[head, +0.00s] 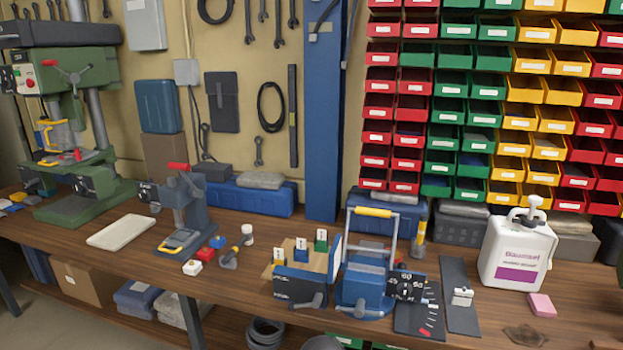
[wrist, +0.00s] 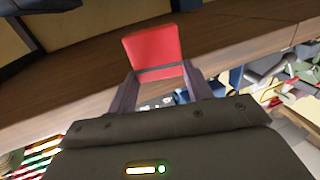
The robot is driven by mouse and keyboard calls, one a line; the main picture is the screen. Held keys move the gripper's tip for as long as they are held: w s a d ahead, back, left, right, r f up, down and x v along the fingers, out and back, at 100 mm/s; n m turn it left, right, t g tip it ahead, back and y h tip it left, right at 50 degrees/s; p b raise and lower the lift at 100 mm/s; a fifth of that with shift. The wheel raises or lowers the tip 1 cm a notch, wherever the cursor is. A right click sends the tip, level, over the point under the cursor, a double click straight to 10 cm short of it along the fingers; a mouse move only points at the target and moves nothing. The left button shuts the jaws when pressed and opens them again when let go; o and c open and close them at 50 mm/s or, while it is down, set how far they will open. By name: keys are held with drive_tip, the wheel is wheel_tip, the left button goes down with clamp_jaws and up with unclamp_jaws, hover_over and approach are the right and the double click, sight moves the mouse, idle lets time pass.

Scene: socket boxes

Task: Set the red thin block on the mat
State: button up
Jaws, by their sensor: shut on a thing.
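The red thin block (wrist: 155,48) is between the two fingers of my gripper (wrist: 158,78) in the wrist view. The fingers are shut on its lower part, and its broad face sticks out beyond them. Wood lies behind it; I cannot tell how far away. In the head view my gripper and the held block are not seen. Several flat pieces lie on the bench: a pale slab (head: 121,231) at left, a dark strip (head: 460,304) at right and a brown patch (head: 525,336) at the front right. I cannot tell which is the mat.
A drill press (head: 75,140) stands at far left and a small press (head: 184,215) beside the pale slab. A blue vise (head: 365,285), a labelled-block board (head: 318,262) and a white canister (head: 517,252) crowd the right. A pink block (head: 542,305) lies near the canister.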

drive_tip(key=s+a+r+p, duration=0.4)
drive_tip(key=a+r+p, duration=0.3)
drive_tip(key=r, duration=0.2)
drive_tip(key=shift+s+r, duration=0.15)
drive_tip(key=shift+r, duration=0.2)
drive_tip(key=shift+a, duration=0.15)
